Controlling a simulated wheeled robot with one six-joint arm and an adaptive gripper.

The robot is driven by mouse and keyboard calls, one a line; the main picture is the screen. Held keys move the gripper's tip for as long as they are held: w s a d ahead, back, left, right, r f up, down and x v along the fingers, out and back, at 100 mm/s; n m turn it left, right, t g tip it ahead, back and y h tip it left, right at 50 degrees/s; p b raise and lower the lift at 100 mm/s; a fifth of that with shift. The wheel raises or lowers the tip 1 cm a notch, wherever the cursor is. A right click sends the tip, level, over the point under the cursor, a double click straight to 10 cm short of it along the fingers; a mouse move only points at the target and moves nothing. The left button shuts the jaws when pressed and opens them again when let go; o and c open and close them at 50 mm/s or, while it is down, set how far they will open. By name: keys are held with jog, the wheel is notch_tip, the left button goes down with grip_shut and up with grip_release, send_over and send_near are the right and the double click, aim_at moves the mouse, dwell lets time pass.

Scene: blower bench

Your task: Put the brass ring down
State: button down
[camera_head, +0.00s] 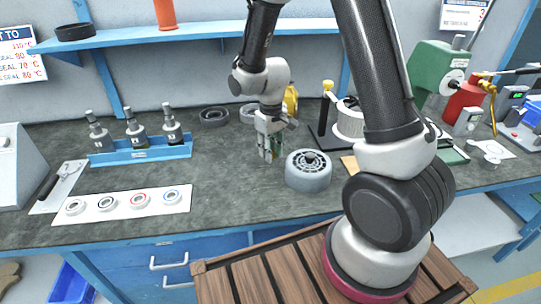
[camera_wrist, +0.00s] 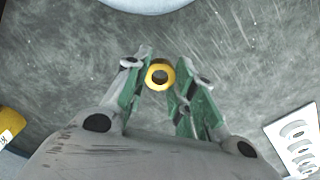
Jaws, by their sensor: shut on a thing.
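In the wrist view the brass ring (camera_wrist: 160,74) shows as a yellow ring with a dark hole, between the fingertips of my gripper (camera_wrist: 160,84). The green-padded fingers are shut on it from both sides. In the head view my gripper (camera_head: 268,152) points down over the bench (camera_head: 235,215), just left of a grey ribbed cylinder. The ring cannot be made out in the head view. I cannot tell how far the ring is above the bench top.
The grey ribbed cylinder (camera_head: 308,172) stands close to my gripper's right. A blue rack (camera_head: 140,152) with several fittings and a white strip (camera_head: 122,204) with several small rings lie to the left. Dark bench between the strip and my gripper is clear.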

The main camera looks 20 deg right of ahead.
jog(key=shift+f, duration=1.1)
jog(key=shift+f, duration=0.1)
jog(key=shift+f, duration=0.15)
jog(key=c, duration=1.2)
grip_release()
notch_tip(320, 180, up, 12)
jog(key=s+d+r+m+t, duration=0.1)
jog(key=s+d+r, duration=0.3)
jog(key=r, duration=0.2)
jog(key=s+d+r+m+t, duration=0.1)
jog(key=s+d+r, duration=0.2)
jog(key=s+r, duration=0.25)
jog(key=shift+s+d+r+m+t, duration=0.35)
jog(key=shift+s+d+r, duration=0.5)
jog(key=shift+s, duration=1.05)
jog(key=shift+s+d+r+m+t, duration=0.35)
jog(key=shift+s+d+r, duration=0.5)
jog(key=shift+s, duration=1.1)
jog(key=shift+s+d+r+m+t, duration=0.2)
jog(key=shift+s+d+r+t, duration=0.3)
jog(key=shift+s+r, duration=1)
